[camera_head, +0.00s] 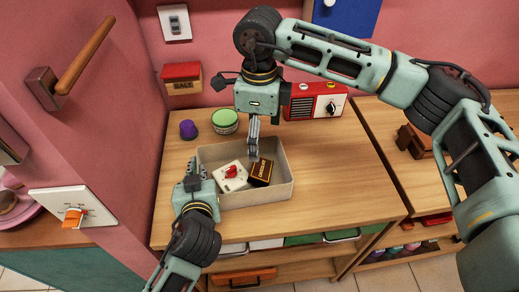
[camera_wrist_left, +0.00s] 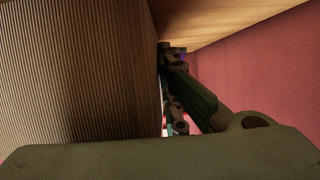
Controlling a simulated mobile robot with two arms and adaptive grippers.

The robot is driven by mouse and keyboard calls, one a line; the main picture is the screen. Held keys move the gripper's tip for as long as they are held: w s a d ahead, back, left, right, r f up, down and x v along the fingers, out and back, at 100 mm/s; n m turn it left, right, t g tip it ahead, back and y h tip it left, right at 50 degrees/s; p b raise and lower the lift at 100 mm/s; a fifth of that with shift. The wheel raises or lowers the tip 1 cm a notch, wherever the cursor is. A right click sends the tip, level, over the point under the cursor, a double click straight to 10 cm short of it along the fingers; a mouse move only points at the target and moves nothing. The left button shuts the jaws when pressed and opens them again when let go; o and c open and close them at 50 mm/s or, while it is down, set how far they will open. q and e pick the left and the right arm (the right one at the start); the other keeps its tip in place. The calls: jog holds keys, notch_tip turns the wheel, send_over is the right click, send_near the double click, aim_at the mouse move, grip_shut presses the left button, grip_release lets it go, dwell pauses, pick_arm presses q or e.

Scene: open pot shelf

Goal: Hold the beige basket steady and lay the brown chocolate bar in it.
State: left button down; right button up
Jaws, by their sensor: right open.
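The beige basket (camera_head: 272,193) stands on the wooden counter. The brown chocolate bar (camera_head: 262,172), dark with gold lettering, is inside its right part, tilted beside a white box with a red mark (camera_head: 231,177). My right gripper (camera_head: 254,152) points down just above the bar's upper left edge, open; I cannot tell whether it touches the bar. My left gripper (camera_head: 193,168) is at the basket's left wall and appears shut on it. The left wrist view shows the ribbed wall (camera_wrist_left: 75,80) close up with one finger beside it; the other finger is hidden.
A purple object (camera_head: 188,130) and a green-topped round container (camera_head: 225,121) stand behind the basket. A red radio-like box (camera_head: 315,101) is at the back right. A salt box (camera_head: 182,78) hangs on the pink wall. The counter right of the basket is clear.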

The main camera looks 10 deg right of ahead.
jog(key=shift+r, duration=1.45)
pick_arm(q)
jog(key=c, duration=1.9)
grip_release()
jog(key=shift+o, duration=0.2)
jog(key=v, duration=1.2)
jog(key=shift+s+a+f, duration=0.1)
jog(key=shift+s, duration=0.05)
pick_arm(e)
jog(key=shift+f, duration=0.1)
